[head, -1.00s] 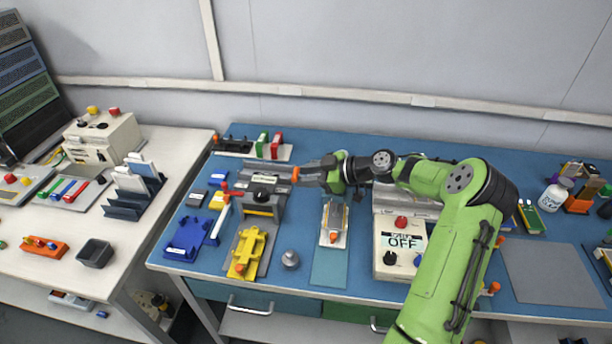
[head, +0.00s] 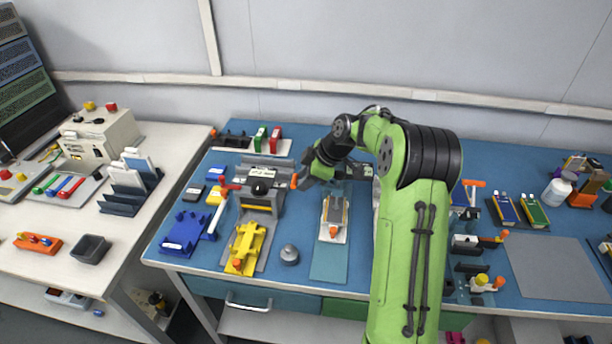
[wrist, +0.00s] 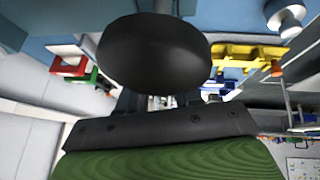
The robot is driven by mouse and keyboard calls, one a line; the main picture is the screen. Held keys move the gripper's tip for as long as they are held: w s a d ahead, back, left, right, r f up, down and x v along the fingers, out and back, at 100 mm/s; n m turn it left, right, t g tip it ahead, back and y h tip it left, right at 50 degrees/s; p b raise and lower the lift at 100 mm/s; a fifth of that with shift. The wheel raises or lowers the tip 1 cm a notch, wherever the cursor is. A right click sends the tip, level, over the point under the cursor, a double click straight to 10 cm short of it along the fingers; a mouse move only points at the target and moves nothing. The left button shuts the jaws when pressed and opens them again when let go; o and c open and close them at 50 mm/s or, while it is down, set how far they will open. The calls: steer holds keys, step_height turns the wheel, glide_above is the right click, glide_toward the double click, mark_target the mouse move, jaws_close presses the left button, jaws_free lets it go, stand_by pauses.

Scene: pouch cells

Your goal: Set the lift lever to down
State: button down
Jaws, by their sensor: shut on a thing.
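The lift lever shows as an orange tip (head: 294,181) at the right side of the grey press-like fixture (head: 262,204) on the blue bench. My gripper (head: 301,181) reaches in from the right and is shut at this orange tip. Its fingers and the lever's shaft are mostly hidden at this angle. In the wrist view, a large dark rounded shape (wrist: 154,52) fills the upper middle; I cannot tell what part it is. The lever's exact setting cannot be read.
A yellow fixture (head: 245,248), a small grey weight (head: 289,255) and a blue tray (head: 186,233) lie in front of the lever. A pale holder (head: 334,220) stands to the right. Red and green pieces stand behind. My arm covers the bench's middle right.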

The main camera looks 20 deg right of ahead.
steer(key=shift+s+a+f+g, duration=0.3)
steer(key=shift+a+f, duration=0.1)
steer(key=shift+a, duration=0.2)
steer(key=shift+c, duration=2)
jaws_free()
steer(key=shift+a+r, duration=0.1)
steer(key=shift+r, duration=0.05)
steer(key=shift+d+r, duration=0.2)
steer(key=shift+d, duration=0.1)
steer(key=p+v, duration=0.4)
steer(key=v, duration=1.1)
steer(key=shift+a+r, duration=0.25)
steer(key=shift+s, duration=0.1)
